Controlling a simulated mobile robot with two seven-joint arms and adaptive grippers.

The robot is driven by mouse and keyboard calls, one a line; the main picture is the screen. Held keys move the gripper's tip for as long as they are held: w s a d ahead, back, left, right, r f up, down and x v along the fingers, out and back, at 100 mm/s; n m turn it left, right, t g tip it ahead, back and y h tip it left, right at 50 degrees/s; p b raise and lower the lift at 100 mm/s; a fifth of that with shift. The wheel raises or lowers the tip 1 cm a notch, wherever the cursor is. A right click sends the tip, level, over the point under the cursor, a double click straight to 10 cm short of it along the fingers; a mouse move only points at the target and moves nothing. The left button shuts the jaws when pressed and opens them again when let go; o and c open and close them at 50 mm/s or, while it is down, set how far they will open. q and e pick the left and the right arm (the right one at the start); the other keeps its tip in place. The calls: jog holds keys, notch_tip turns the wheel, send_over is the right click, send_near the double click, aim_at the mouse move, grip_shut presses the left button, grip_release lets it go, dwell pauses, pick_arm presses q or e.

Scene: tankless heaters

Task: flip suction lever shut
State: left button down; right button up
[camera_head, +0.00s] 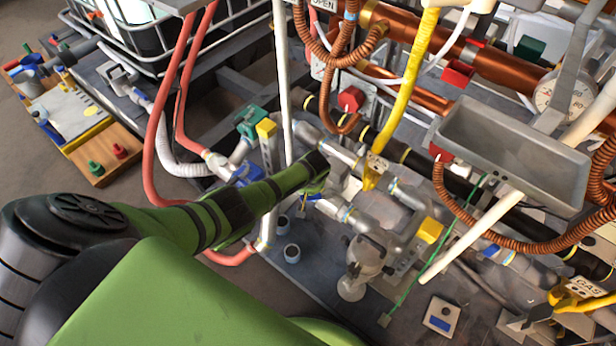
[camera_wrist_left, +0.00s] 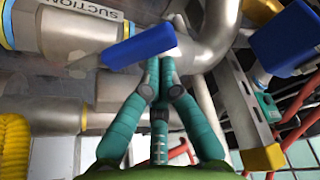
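In the left wrist view a blue lever (camera_wrist_left: 140,46) crosses in front of a grey metal pipe labelled SUCTION (camera_wrist_left: 85,12). The lever is tilted, with its right end higher, close to a pipe bend. My left gripper (camera_wrist_left: 163,72) has teal fingers drawn together just below the lever's right end. Their tips look close to or touching it; I cannot tell which, and I see no clear grip. In the head view my green left arm (camera_head: 230,210) reaches to the pipes, and its fingers are mostly hidden. My right gripper is not in view.
Another blue handle (camera_wrist_left: 285,40) is right of the gripper in the wrist view. Grey pipes and a yellow-topped bracket (camera_wrist_left: 262,158) crowd the fingers. In the head view, red hoses (camera_head: 160,125), a yellow hose (camera_head: 405,95) and a grey trough (camera_head: 515,155) surround the work area.

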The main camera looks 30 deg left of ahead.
pick_arm(q)
jog(key=s+n, duration=0.1)
jog(key=s+d+n+p, duration=0.1)
jog(key=n, duration=0.1)
jog(key=shift+d+g+y, duration=0.3)
jog(key=s+d+n, duration=0.1)
jog(key=d+n+g, duration=0.1)
jog(key=n, duration=0.1)
jog(key=shift+s+d+y, duration=0.25)
jog(key=shift+s+y, duration=0.05)
jog(key=shift+s, duration=0.1)
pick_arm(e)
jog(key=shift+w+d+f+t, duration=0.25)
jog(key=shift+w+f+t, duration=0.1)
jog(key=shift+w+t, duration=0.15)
pick_arm(q)
jog(key=shift+d, duration=0.1)
jog(key=shift+p, duration=0.35)
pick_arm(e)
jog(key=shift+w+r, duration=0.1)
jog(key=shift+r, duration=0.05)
